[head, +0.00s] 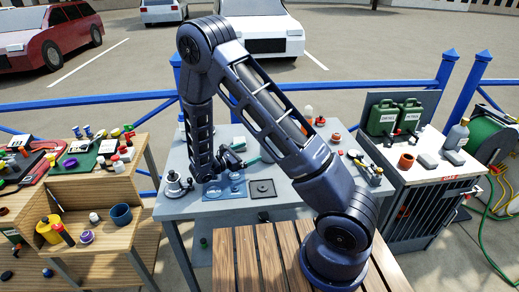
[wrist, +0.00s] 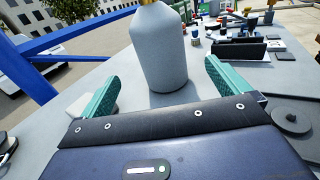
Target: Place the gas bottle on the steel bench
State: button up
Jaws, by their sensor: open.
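The gas bottle, pale grey with a yellowish top cut off by the frame, stands upright in the wrist view (wrist: 165,58). It stands on a grey surface that looks like the steel bench (wrist: 110,70). My gripper (wrist: 163,75) is open, with a teal finger on either side of the bottle and a clear gap to each. It holds nothing. In the head view my gripper (head: 243,154) is low over the grey steel bench (head: 185,206). I cannot make out the bottle there; my arm covers part of the bench.
Small items and a dark flat plate (head: 262,188) lie on the bench. A blue railing (head: 90,103) runs behind it. A wooden slatted surface (head: 270,262) is in front. A cabinet with green cans (head: 383,118) and another grey bottle (head: 457,134) stands right; a cluttered wooden bench stands left.

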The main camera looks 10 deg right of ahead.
dwell(0.3)
jog(key=shift+w+d+f, duration=0.25)
jog(key=shift+w+d, duration=0.1)
jog(key=shift+d, duration=0.4)
jog(key=x, duration=1)
jog(key=shift+w+d+r, duration=0.15)
jog(key=shift+d, duration=0.1)
jog(key=c, duration=1.4)
jog(key=shift+c, duration=1.4)
jog(key=shift+r, duration=0.1)
